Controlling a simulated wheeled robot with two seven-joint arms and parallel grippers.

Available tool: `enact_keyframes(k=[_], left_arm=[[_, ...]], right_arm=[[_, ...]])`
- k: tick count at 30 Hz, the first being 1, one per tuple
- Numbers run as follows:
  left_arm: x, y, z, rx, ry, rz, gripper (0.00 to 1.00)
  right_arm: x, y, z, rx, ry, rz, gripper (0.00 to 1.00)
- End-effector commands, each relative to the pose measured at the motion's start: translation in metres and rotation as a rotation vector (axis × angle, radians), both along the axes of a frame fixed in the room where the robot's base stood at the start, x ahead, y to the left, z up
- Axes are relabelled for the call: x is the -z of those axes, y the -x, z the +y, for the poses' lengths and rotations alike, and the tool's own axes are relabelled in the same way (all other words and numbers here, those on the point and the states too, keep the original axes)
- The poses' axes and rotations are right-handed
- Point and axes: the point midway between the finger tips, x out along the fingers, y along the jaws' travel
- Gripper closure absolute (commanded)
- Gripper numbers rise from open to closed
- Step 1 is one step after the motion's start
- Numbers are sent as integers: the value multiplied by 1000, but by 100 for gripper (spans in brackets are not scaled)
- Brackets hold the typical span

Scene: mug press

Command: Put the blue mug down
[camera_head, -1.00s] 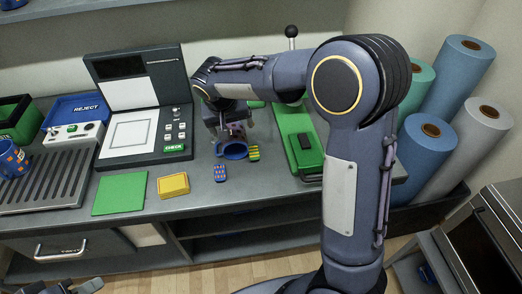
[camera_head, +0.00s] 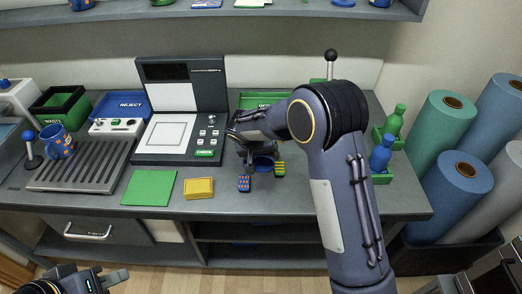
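The blue mug (camera_head: 263,162) is at the middle of the counter, under my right gripper (camera_head: 259,153). Its rim shows, but the gripper covers much of it. My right gripper reaches in from above and seems shut on the mug; its fingertips are partly hidden. Whether the mug's base touches the counter is hidden. My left gripper (camera_head: 110,278) is at the bottom left, away from the counter, empty, and looks open.
A blue patterned piece (camera_head: 244,183) and a green-yellow striped piece (camera_head: 279,168) lie close by the held mug. A green sheet (camera_head: 150,188) and a yellow block (camera_head: 199,188) lie to the left. Bottles (camera_head: 381,153) stand at the right. The counter's front right is clear.

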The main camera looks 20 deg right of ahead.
Motion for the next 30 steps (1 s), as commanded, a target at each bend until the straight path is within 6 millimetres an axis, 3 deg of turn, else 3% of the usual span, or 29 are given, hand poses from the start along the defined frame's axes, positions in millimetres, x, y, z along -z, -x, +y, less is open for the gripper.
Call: enact_keyframes(k=[5, 16, 24, 30], left_arm=[[0, 0, 0, 0, 0, 0, 69], [0, 0, 0, 0, 0, 0, 69], [1, 0, 0, 0, 0, 0, 69], [3, 0, 0, 0, 0, 0, 69]], right_arm=[[0, 0, 0, 0, 0, 0, 20], [-1, 0, 0, -1, 0, -2, 68], [-4, -1, 0, -1, 0, -3, 68], [-23, -1, 0, 0, -2, -6, 68]])
